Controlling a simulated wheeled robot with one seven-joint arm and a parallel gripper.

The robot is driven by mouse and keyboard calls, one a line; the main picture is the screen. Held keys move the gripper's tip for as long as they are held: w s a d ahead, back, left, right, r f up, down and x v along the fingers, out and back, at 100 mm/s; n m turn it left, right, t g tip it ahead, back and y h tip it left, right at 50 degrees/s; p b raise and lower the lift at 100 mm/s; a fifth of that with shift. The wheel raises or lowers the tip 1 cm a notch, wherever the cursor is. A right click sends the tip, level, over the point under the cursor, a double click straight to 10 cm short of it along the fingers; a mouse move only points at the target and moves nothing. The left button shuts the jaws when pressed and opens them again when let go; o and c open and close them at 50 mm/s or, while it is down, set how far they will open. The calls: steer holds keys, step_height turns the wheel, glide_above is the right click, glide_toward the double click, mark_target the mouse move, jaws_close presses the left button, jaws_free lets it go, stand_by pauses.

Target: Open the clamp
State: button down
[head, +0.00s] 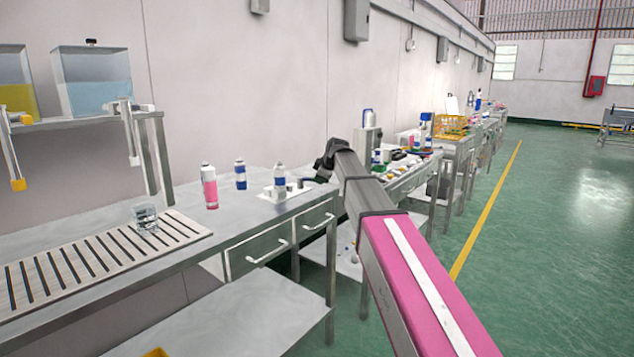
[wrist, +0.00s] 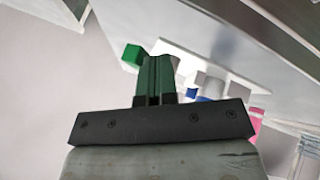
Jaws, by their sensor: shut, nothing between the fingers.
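In the head view my arm's end is just right of the plate; the fingertips are unclear.
A pink can (head: 209,188) and another blue-and-white can (head: 240,175) stand left of the plate. A glass vessel (head: 146,219) sits on the slatted rack (head: 95,257). Tanks stand on a shelf (head: 90,122) above. A second, cluttered table is behind my arm. Green floor lies open at right.

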steer(key=w+n+g, duration=0.1)
steer(key=n, duration=0.1)
steer(key=w+n+y, duration=0.1)
steer(key=w, duration=0.1)
steer(key=shift+w+d+n+g+y, duration=0.2)
steer(key=shift+d+n+g+y, duration=0.1)
steer(key=shift+d+n+g, duration=0.1)
steer(key=w+n+g, duration=0.1)
steer(key=w+n, duration=0.1)
steer(key=n, duration=0.1)
steer(key=w+n+g+y, duration=0.1)
steer(key=shift+w+a+g, duration=0.15)
steer(key=shift+a+g, duration=0.1)
steer(key=shift+g, duration=0.05)
steer(key=shift+w+a+n, duration=0.1)
steer(key=shift+w+n, duration=0.05)
steer(key=shift+n, duration=0.25)
steer(key=shift+w+a, duration=0.4)
steer(key=shift+w, duration=0.25)
steer(key=shift+w+a, duration=0.1)
steer(key=shift+w, duration=0.15)
steer(key=shift+s, duration=0.15)
